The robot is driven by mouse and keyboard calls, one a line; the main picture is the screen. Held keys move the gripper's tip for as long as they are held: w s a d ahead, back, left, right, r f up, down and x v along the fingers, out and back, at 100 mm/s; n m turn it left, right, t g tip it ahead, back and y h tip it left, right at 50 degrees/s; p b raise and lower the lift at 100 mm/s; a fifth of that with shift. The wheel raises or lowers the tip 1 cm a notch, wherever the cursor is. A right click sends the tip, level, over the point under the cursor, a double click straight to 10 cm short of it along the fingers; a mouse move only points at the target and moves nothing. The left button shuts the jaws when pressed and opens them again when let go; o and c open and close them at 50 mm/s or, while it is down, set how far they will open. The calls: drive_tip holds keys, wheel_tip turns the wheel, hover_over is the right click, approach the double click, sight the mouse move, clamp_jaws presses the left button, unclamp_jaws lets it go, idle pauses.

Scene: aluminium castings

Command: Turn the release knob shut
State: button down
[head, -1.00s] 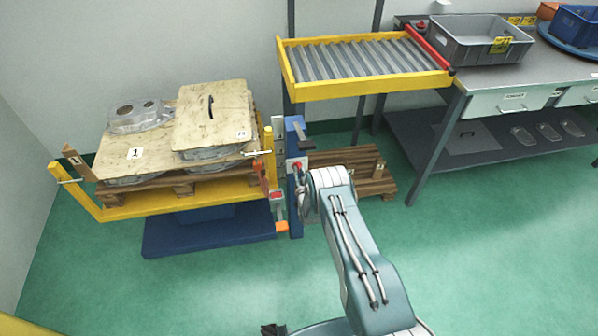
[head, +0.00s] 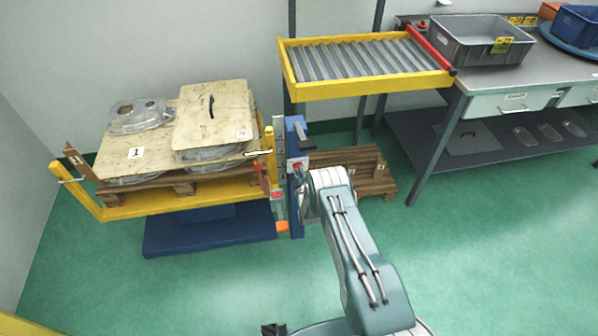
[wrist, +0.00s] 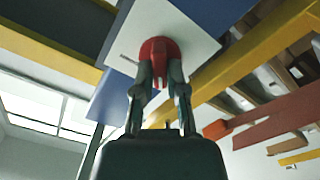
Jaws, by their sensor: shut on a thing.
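The release knob (wrist: 160,48) is red and round and sits on a white plate (wrist: 190,22) in the wrist view. In the head view the white plate (head: 297,163) is on the blue post (head: 294,200), with a little red of the knob showing. My gripper (wrist: 160,75) is shut on the knob, one finger at each side. In the head view my gripper (head: 300,180) is at the post, mostly hidden by my wrist. The knob's turn angle cannot be read.
Left of the post, a yellow-framed lift (head: 180,205) bears a pallet with castings and wooden boards (head: 212,118). A roller conveyor (head: 365,85) is behind, and a workbench (head: 480,75) with a grey crate (head: 468,50) is at right. Green floor at the front right is clear.

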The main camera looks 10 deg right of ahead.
drive_tip(key=shift+a+n, duration=0.15)
drive_tip(key=shift+n, duration=0.45)
drive_tip(key=shift+f, duration=0.1)
drive_tip(key=c, duration=0.7)
unclamp_jaws()
drive_tip(key=shift+a, duration=0.1)
drive_tip(key=shift+s, duration=0.1)
drive_tip(key=s, duration=1.1)
drive_tip(key=shift+s, duration=0.35)
